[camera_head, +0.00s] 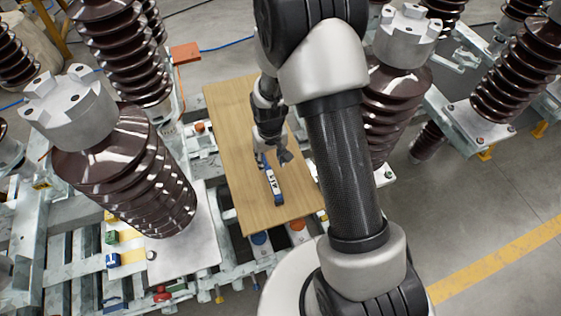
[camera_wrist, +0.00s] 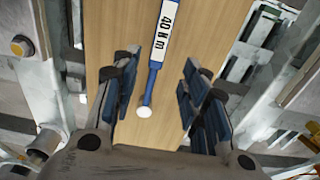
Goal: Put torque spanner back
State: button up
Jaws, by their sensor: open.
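The torque spanner (camera_head: 272,182) is a slim blue tool with a white label, lying on a wooden board (camera_head: 232,130). In the wrist view, the spanner (camera_wrist: 166,35) runs down from the top edge, its label reading "40 N m", to a white round end. My gripper (camera_head: 284,157) is over the board at the far part of the spanner. In the wrist view, my gripper (camera_wrist: 160,105) is open, with blue-padded fingers on both sides of the spanner's lower end and visible gaps to it. The spanner's upper part is outside the wrist view, and my gripper hides some of it in the head view.
Tall brown ribbed insulators (camera_head: 130,165) with grey metal caps stand left and right of the board. Galvanised frames (camera_wrist: 50,45) flank it. An orange box (camera_head: 185,53) is at the back. Small coloured blocks (camera_head: 112,260) lie at the front left.

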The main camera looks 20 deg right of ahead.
jog(key=s+r+t, duration=0.1)
jog(key=s+r, duration=0.2)
jog(key=r, duration=0.8)
jog(key=s+r+t, duration=0.1)
jog(key=s+r, duration=0.3)
jog(key=r, duration=0.7)
jog(key=s+r+t, duration=0.2)
jog(key=s+r, duration=0.7)
jog(key=s, duration=0.6)
jog(key=shift+r, duration=0.2)
jog(key=shift+s, duration=0.1)
jog(key=shift+f, duration=0.1)
